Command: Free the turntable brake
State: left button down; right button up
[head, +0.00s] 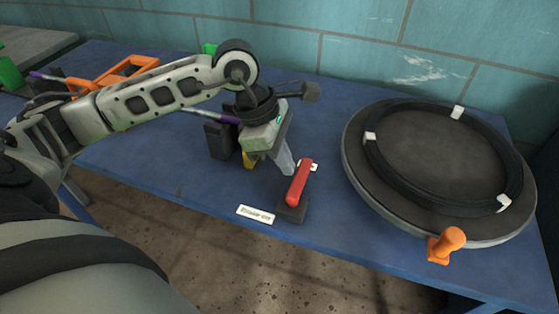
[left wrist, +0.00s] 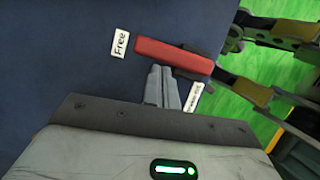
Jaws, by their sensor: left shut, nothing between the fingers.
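The brake lever (head: 299,184) is a red bar on a small dark base (head: 291,211) near the table's front edge. In the left wrist view the red lever (left wrist: 172,56) points with one end toward a white plate reading "Free" (left wrist: 119,42). A second white plate (left wrist: 193,97) has small, hard-to-read text; it also shows in the head view (head: 256,214). My left gripper (head: 287,164) is shut and empty, just left of the lever, its tips touching or nearly touching the lever's side. The turntable (head: 437,160) is a dark round disc at the right. My right gripper is not in view.
A black block (head: 220,139) sits left of my left gripper. An orange frame (head: 120,72) lies at the back left. The blue table (head: 140,165) is clear at front left.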

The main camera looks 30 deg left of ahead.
pick_arm(q)
jog(key=a, duration=0.2)
jog(key=a+b, duration=0.1)
jog(key=shift+s+a+f, duration=0.2)
jog(key=shift+s+a, duration=0.2)
jog(key=w+v, duration=0.1)
jog(key=v, duration=0.9)
jog(key=shift+s+r+p, duration=0.2)
jog(key=shift+s+p, duration=0.15)
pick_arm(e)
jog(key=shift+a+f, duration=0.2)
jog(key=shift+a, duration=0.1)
